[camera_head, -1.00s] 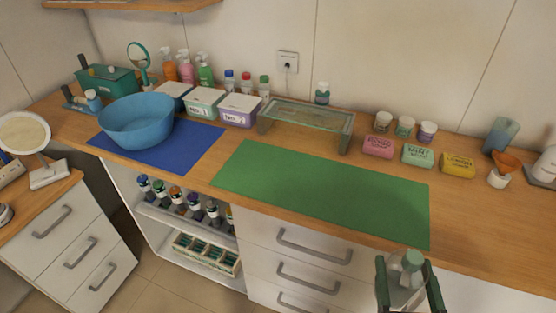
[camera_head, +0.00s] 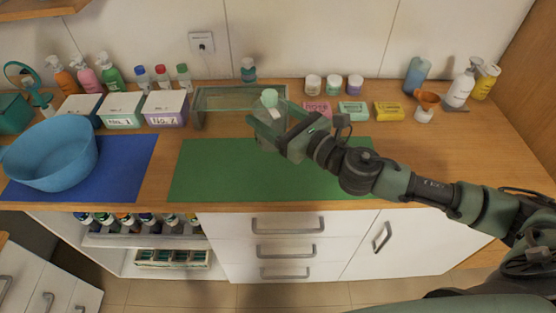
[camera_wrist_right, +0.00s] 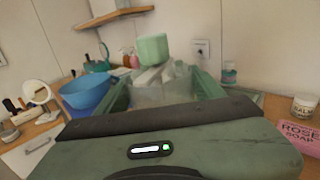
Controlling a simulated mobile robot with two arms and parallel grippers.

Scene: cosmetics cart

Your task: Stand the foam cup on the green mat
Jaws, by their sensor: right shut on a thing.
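My right gripper (camera_head: 272,125) is shut on a clear vessel with a pale green top, which I take for the foam cup (camera_head: 269,98). The cup is roughly upright and held over the back part of the green mat (camera_head: 215,170); my gripper hides its lower part, so I cannot tell whether it touches the mat. The right wrist view shows the cup's green top (camera_wrist_right: 152,48) and clear body between the fingers (camera_wrist_right: 160,88). My left gripper is not in view.
A glass riser (camera_head: 225,99) stands just behind the mat. Soap bars (camera_head: 353,111) and small jars (camera_head: 334,84) are at the back right. A blue bowl (camera_head: 50,155) sits on a blue mat (camera_head: 130,170) at left. The mat's left and front parts are clear.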

